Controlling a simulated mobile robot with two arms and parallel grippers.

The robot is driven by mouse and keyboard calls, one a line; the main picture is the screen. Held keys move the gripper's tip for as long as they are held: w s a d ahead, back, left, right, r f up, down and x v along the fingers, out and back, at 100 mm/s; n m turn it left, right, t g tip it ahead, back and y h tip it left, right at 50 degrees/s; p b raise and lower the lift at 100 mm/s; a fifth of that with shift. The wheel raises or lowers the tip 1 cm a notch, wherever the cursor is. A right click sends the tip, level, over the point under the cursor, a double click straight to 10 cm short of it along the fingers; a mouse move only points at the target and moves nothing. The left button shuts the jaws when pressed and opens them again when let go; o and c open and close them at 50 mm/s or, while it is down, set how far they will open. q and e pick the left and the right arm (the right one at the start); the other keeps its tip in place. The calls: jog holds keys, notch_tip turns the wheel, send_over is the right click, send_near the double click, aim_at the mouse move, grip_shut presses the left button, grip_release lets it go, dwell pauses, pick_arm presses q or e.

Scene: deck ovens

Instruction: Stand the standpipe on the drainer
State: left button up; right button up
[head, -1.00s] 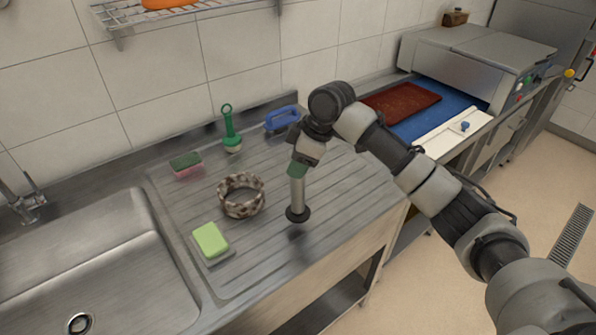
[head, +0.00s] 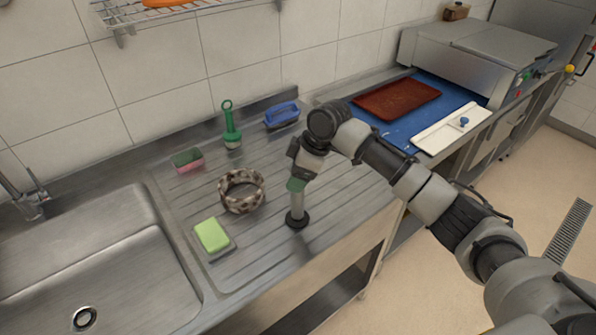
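The standpipe (head: 297,206) is a pale metal tube with a black flanged foot. It is upright over the right part of the grooved steel drainer (head: 258,258). Its foot is at the drainer surface and looks to touch it, though a tiny gap cannot be ruled out. My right gripper (head: 298,184) is above it, pointing down, with its green-tinted fingers around the tube's top end. The fingers look closed on the tube, and its top is hidden by them. My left gripper is not in view.
A patterned ring (head: 241,204), a green sponge on a dish (head: 212,236), a pink-green sponge (head: 188,161), a green brush (head: 231,135) and a blue-handled brush (head: 282,115) sit on the drainer. The sink (head: 130,270) is left. A red tray (head: 397,99) lies right.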

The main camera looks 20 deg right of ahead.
jog(key=b+v, duration=0.2)
jog(key=v, duration=1)
jog(key=shift+r, duration=0.2)
jog(key=shift+a+f, duration=0.1)
